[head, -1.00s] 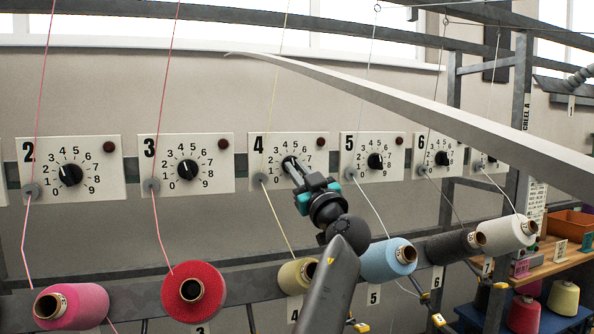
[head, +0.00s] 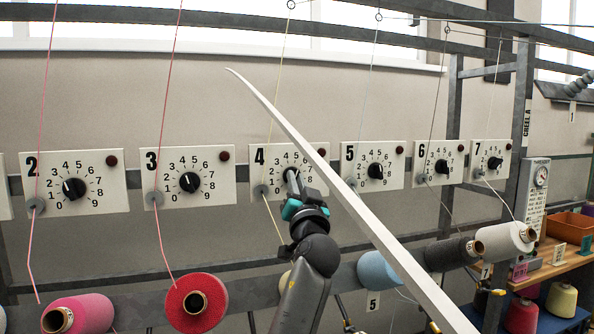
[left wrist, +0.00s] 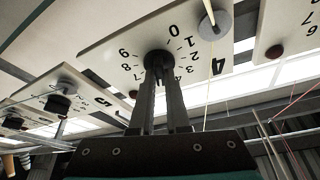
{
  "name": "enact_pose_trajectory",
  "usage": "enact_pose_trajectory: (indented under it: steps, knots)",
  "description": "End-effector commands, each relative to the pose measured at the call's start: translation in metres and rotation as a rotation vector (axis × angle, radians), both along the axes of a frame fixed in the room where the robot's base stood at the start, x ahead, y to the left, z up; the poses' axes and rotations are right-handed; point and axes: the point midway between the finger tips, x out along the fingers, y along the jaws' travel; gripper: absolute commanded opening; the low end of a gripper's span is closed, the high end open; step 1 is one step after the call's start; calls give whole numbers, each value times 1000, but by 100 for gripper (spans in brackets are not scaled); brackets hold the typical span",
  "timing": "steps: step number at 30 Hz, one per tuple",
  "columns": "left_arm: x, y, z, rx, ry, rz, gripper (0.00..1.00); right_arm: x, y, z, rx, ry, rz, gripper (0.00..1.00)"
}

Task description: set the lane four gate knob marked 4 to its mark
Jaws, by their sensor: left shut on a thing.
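The gate plate marked 4 (head: 258,158) is a white panel with a dial numbered from 0 to 9, a dark red button and a grey thread guide. My left gripper (head: 292,180) reaches up to its black knob from below and covers most of it in the head view. In the left wrist view, the two dark fingers of the left gripper (left wrist: 158,75) are shut on the black knob (left wrist: 157,58), with the dial numbers around it. The knob's pointer and any set mark are hidden or too small to read. My right gripper is not in view.
Similar plates stand on both sides, including plate 3 (head: 213,160) and plate 5 (head: 350,180). Yarn cones, such as the red cone (head: 180,312), sit below. Taut threads run up past the plates. A long pale bar (head: 340,190) crosses in front of plate 4's right side.

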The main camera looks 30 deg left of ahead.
Motion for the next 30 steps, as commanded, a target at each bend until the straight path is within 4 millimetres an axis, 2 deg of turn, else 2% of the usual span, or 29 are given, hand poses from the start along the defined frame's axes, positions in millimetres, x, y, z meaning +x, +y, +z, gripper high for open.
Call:
enact_pose_trajectory:
  steps: [1, 3, 12, 18, 30]
  knots:
    - [0, 1, 4, 27, 38, 0, 0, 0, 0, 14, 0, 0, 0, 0]
    - [-1, 1, 5, 72, 90, 1, 0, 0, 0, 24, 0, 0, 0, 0]
    - [-1, 1, 5, 258, 305, 0, 0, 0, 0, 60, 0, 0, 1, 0]
    - [-2, 2, 3, 379, 445, 2, 0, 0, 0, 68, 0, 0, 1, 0]
    - [-2, 2, 2, 560, 656, 2, 0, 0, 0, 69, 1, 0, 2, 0]
